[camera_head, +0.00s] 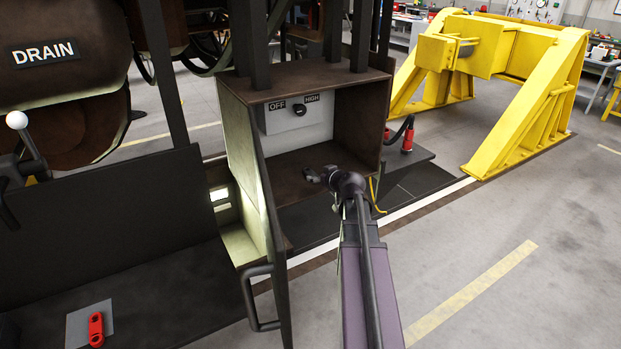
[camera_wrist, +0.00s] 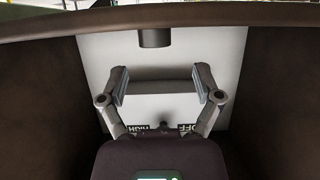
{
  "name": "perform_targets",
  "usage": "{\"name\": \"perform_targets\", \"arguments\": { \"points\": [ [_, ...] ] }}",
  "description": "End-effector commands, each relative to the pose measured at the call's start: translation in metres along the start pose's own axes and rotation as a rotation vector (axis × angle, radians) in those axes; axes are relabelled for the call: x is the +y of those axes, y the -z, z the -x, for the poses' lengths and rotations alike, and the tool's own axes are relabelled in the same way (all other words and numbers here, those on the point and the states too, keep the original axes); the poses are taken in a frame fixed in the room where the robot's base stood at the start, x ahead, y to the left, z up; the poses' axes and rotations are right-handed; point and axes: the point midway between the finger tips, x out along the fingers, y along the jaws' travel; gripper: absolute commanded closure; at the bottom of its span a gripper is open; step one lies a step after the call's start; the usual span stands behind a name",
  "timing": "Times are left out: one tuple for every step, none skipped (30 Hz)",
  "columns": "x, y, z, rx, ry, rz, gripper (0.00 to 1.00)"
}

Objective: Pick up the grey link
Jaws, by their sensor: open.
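I cannot make out a grey link in either view. A red link (camera_head: 96,329) lies on a grey plate (camera_head: 75,323) on the dark deck at the lower left of the head view. My gripper (camera_head: 315,176) is at the mouth of the open brown box (camera_head: 233,87), in front of its switch panel (camera_head: 285,122). In the wrist view my gripper (camera_wrist: 161,84) is open, with nothing between its fingers.
The box door (camera_head: 247,170) stands open, with a black handle (camera_head: 257,300) at its lower edge. A dark upright panel (camera_head: 110,215) stands behind the deck. A yellow steel frame (camera_head: 525,95) stands at the back right. The floor at the right is clear.

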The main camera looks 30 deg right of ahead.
Motion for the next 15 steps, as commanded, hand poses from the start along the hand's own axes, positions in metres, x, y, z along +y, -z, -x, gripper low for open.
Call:
{"name": "perform_targets", "arguments": {
  "points": [
    [0.000,0.000,0.000,0.000,0.000,0.000,0.17],
    [0.000,0.000,0.000,0.000,0.000,0.000,0.17],
    [0.000,0.000,0.000,0.000,0.000,0.000,0.17],
    [0.000,0.000,0.000,0.000,0.000,0.000,0.17],
    [0.000,0.000,0.000,0.000,0.000,0.000,0.17],
    [0.001,0.000,-0.001,0.000,0.000,0.000,0.17],
    [0.001,-0.001,-0.002,0.000,0.000,0.000,0.17],
    [0.001,-0.001,-0.004,0.000,0.000,0.000,0.17],
    [0.002,-0.001,-0.007,0.000,0.000,0.000,0.17],
    [0.002,-0.002,-0.009,0.000,0.000,0.000,0.17],
    [0.003,-0.002,-0.013,0.000,0.000,0.000,0.17],
    [0.003,-0.003,-0.017,0.000,0.000,0.001,0.17],
    [0.004,-0.003,-0.021,0.000,0.001,0.001,0.17],
    [0.004,-0.003,-0.024,0.000,0.001,0.001,0.17],
    [0.005,-0.004,-0.029,0.000,0.000,0.001,0.17]
  ]
}}
